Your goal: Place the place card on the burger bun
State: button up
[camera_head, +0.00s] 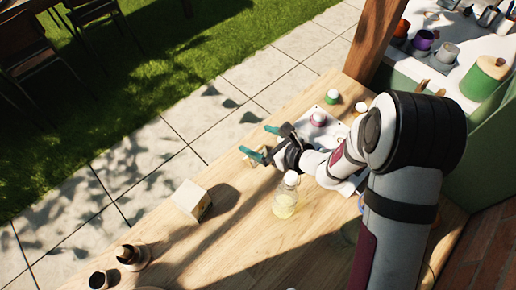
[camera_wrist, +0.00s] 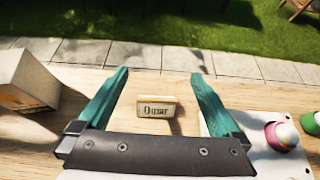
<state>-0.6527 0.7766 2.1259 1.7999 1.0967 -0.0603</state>
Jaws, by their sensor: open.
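The place card (camera_wrist: 154,107) is a small tan block with dark lettering on its front. In the wrist view it stands on the wooden table between my two teal fingers, with a gap on each side. My gripper (camera_head: 256,139) is open and empty; its spread fingers also show in the wrist view (camera_wrist: 160,73). In the head view the card is small and partly hidden near the fingers. I cannot make out a burger bun in either view.
A pale box (camera_head: 190,199) stands left of my gripper. A clear bottle (camera_head: 286,195) is close to my wrist. A white tray (camera_wrist: 285,163) holds a pink cup with a pale top (camera_wrist: 281,135). Brown cups (camera_head: 131,257) stand at lower left. Bare wood lies between.

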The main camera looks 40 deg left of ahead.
jog(key=s+a+r+n+g+h, duration=0.1)
jog(key=s+a+r+n+g, duration=0.2)
jog(key=n, duration=0.4)
jog(key=s+a+r+n+g+h, duration=0.1)
jog(key=s+a+n+g, duration=0.15)
jog(key=s+n, duration=0.35)
notch_tip(320, 180, up, 4)
jog(key=r+n+t+h, duration=0.1)
jog(key=n+t+h, duration=0.7)
jog(key=n, duration=1.5)
send_over(256, 150)
jog(key=g+h, duration=0.2)
jog(key=g, duration=0.1)
jog(key=shift+t, duration=0.25)
notch_tip(256, 150, down, 16)
jog(key=shift+s+d+r, duration=0.1)
jog(key=shift+s+d, duration=0.05)
jog(key=shift+r, duration=0.1)
jog(key=c, duration=1.2)
